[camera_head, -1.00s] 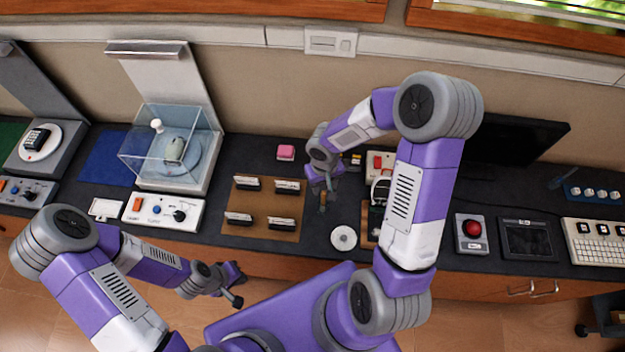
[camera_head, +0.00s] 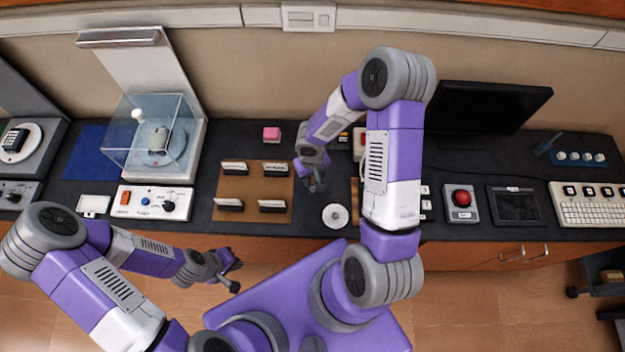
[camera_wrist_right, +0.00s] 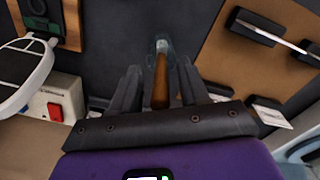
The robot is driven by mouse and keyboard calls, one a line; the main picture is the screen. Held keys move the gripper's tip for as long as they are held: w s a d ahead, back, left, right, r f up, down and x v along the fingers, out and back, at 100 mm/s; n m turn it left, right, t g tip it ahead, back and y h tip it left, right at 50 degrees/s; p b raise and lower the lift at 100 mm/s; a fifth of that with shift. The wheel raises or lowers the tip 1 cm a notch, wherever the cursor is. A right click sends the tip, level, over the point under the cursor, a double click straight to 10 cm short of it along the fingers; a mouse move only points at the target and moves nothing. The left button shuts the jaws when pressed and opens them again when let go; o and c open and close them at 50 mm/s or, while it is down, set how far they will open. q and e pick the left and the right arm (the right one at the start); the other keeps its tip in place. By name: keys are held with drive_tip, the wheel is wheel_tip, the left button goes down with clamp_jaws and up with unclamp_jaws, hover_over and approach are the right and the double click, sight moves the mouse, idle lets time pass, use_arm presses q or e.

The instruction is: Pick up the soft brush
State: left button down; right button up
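The soft brush (camera_wrist_right: 161,72) shows in the right wrist view, with a brown wooden handle and a pale tip. It lies between the two dark fingers of my right gripper (camera_wrist_right: 160,88), with gaps visible on both sides of the handle. The fingers are open. In the head view my right gripper (camera_head: 314,182) is low over the dark bench and mostly covers the brush. My left gripper (camera_head: 232,274) hangs in front of the bench, far from the brush; its finger opening is not clear.
A brown board (camera_head: 226,186) with several labelled holders lies left of my right gripper. A white disc (camera_head: 335,216) is close in front of it. A red-button box (camera_head: 461,201) and black monitor (camera_head: 490,108) stand to the right.

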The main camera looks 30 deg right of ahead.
clamp_jaws()
